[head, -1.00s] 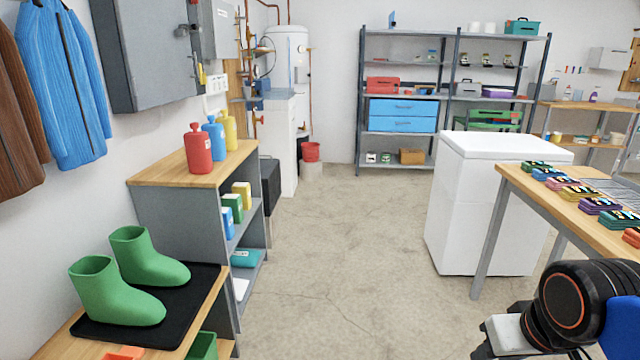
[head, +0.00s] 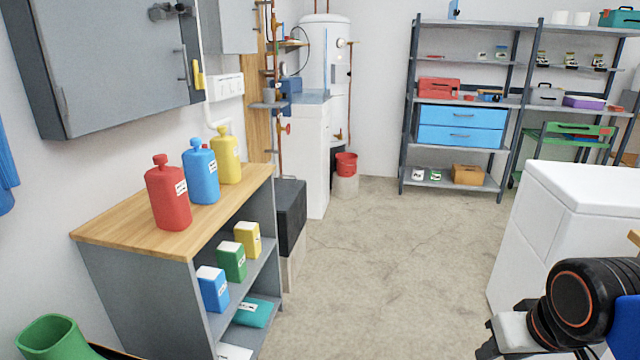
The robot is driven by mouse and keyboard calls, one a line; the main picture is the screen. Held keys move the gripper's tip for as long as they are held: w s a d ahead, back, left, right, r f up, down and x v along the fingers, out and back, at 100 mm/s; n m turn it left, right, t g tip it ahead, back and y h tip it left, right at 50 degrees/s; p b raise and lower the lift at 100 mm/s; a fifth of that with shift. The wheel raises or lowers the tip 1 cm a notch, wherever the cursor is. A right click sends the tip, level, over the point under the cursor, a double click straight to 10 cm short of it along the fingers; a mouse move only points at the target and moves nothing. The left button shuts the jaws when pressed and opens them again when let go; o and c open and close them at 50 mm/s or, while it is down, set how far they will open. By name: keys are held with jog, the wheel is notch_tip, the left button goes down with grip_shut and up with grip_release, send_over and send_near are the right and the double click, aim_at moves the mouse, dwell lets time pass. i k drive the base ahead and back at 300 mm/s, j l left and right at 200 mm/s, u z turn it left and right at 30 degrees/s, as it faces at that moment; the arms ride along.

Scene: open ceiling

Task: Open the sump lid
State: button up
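I cannot make out a sump lid in the head view. No lid or pit edge shows on the visible concrete floor (head: 385,270). Part of my own arm shows at the lower right. My gripper's fingertips are not in view, so what it holds is hidden.
A wooden-topped shelf unit (head: 110,232) with several bottles stands at the left. A white chest (head: 585,185) stands at the right. A red bucket (head: 346,164) sits near a white tank (head: 325,60) at the back. A metal rack (head: 408,120) lines the back wall. The floor between is clear.

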aim_at(286, 191)
jog(key=i+u, duration=0.35)
jog(key=i, duration=0.2)
jog(key=i+l+u, duration=0.1)
jog(key=i+u, duration=0.25)
jog(key=i, duration=0.25)
